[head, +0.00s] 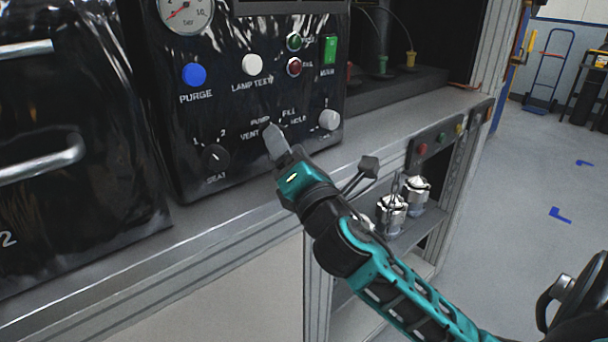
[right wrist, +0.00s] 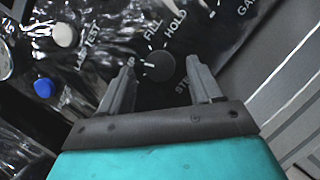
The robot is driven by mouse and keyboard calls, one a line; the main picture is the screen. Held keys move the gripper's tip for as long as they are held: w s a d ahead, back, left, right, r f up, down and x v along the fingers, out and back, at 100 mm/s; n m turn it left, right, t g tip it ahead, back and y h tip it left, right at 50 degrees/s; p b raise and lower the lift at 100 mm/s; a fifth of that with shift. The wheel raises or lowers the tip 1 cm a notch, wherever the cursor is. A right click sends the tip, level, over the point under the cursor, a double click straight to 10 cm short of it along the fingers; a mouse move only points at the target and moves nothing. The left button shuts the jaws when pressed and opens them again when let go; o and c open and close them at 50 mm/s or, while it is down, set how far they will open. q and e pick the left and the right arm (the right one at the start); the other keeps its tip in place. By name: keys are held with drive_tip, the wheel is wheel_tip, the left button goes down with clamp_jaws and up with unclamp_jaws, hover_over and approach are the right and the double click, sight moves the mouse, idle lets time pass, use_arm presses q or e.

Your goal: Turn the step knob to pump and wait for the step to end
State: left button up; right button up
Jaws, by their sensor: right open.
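The step knob (right wrist: 161,68) is a dark round knob on the black panel. In the right wrist view it sits between the two grey fingers of my right gripper (right wrist: 161,62), with a gap visible on both sides. Its white mark points left, toward the left finger, which partly covers the lettering there. FILL and HOLD are readable above the knob. In the head view my right gripper (head: 271,131) is at the panel among the PUMP, VENT, FILL and HOLD labels and hides the knob. The right gripper is open and empty. My left gripper does not show.
The panel also has a blue PURGE button (head: 194,75), a white lamp test button (head: 252,64), a seat knob (head: 215,157), a green lamp (head: 294,41), a red lamp (head: 294,66) and a gauge (head: 186,14). Metal parts (head: 391,213) stand on a lower shelf at right.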

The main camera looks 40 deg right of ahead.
drive_tip(key=v, duration=1.2)
idle(0.3)
drive_tip(key=s+a+f+m+g+y+p, duration=0.1)
drive_tip(key=s+a+f+m+g+y, duration=0.1)
drive_tip(key=f+m, duration=0.5)
drive_tip(key=s+a+f+m+g+y+p, duration=0.1)
drive_tip(key=a+f+m+g, duration=0.3)
drive_tip(key=f, duration=0.9)
drive_tip(key=s+a+f+m+g+y+p, duration=0.1)
drive_tip(key=s+a+f+m+g+y, duration=0.1)
drive_tip(key=f+m, duration=0.8)
drive_tip(key=shift+s+a+f+m+g+y, duration=0.35)
drive_tip(key=shift+a+g+y, duration=0.2)
drive_tip(key=shift+g+y, duration=0.35)
